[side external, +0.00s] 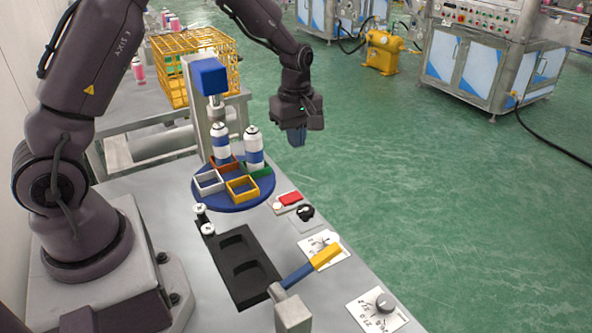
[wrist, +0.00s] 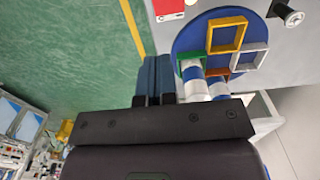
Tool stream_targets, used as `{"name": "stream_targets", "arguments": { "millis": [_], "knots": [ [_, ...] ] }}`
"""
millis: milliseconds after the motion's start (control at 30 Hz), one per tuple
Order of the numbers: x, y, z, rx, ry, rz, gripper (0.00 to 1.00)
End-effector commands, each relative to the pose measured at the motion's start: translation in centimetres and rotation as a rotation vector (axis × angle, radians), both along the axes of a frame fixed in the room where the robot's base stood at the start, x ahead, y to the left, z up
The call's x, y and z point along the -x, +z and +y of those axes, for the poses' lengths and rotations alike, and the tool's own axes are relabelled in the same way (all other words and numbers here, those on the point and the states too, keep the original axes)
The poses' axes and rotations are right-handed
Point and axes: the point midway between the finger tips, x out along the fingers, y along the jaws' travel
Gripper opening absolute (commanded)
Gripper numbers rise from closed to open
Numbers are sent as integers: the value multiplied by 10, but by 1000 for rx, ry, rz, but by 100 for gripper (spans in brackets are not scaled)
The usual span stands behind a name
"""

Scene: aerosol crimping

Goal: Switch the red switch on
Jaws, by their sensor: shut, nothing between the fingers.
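The red switch (side external: 289,199) sits on a small white plate on the table, right of the blue turntable (side external: 236,203). In the wrist view the red switch (wrist: 169,6) shows at the top edge, partly cut off. I cannot tell its on or off state. My gripper (side external: 297,140) hangs in the air above and behind the switch, apart from it. Its blue fingers are together and hold nothing; they also show in the wrist view (wrist: 154,75).
White-and-blue cans (side external: 254,150) stand in coloured frames on the turntable under a blue press head (side external: 208,77). A black knob (side external: 306,212), a lever with a yellow handle (side external: 326,257) and a dial (side external: 384,302) line the right table edge. Green floor lies beyond.

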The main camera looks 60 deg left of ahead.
Motion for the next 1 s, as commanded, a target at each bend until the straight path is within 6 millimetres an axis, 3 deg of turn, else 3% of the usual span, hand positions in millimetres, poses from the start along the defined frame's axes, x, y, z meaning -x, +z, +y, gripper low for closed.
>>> {"name": "stream_targets", "arguments": {
  "millis": [600, 800, 1000],
  "knots": [
    [1, -115, 0, 2, 1, 4, 0],
    [0, -133, 0, 1, 0, 1, 0],
    [0, -136, 0, 1, 0, 0, 0]
  ]
}}
